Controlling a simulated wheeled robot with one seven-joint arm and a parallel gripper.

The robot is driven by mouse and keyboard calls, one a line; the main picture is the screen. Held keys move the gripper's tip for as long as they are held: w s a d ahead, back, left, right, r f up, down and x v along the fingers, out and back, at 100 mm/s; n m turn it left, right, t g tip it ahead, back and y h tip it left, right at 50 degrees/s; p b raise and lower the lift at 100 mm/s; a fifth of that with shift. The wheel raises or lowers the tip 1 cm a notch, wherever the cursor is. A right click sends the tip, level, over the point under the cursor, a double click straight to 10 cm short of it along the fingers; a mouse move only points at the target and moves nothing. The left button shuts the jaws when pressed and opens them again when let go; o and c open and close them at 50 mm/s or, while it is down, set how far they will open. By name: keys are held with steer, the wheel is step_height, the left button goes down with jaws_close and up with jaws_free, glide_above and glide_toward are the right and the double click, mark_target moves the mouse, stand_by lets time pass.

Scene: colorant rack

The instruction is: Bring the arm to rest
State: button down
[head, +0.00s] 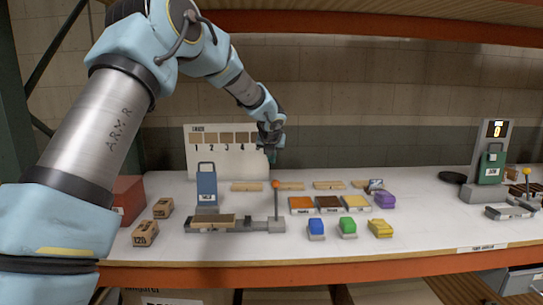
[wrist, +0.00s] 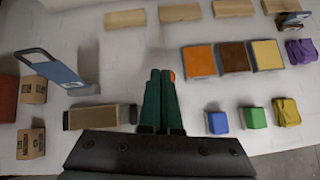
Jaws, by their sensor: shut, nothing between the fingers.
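My arm reaches from the left over the white shelf top, and my gripper (head: 271,155) hangs above the shelf in front of the numbered board. In the wrist view the green fingers of my gripper (wrist: 162,98) are close together and hold nothing. Below them is a wooden block on a grey lever device (wrist: 129,114), partly hidden by the gripper. The gripper is apart from everything on the shelf. A blue upright panel with a handle (head: 206,187) stands to the left of and below the gripper.
Orange, brown and yellow trays (head: 329,204) lie in the middle, with blue, green and yellow blocks (head: 348,227) in front and a purple item (head: 385,199) beside. Cardboard boxes (head: 146,232) stand left. A green device with a display (head: 491,163) stands right. An upper shelf (head: 380,31) hangs overhead.

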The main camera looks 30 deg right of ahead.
steer(key=shift+r, duration=0.25)
stand_by(0.3)
steer(key=s+a+f+n+g+y+b, duration=0.1)
steer(key=s+a+f+n+y, duration=0.15)
steer(key=a+n, duration=1)
steer(key=s+a+f+n+g+y, duration=0.1)
steer(key=s+a+f+n+g, duration=0.2)
steer(key=a+n, duration=0.95)
steer(key=s+a+f+n+g, duration=0.1)
steer(key=s+a+f+n, duration=0.1)
steer(key=s+a+n, duration=0.6)
steer(key=s+a+f+n+g, duration=0.1)
steer(key=s+a+f+n, duration=0.2)
steer(key=s+a+n, duration=0.6)
steer(key=s+a+b, duration=0.1)
steer(key=s+a, duration=0.1)
steer(key=a, duration=0.3)
steer(key=shift+a, duration=0.2)
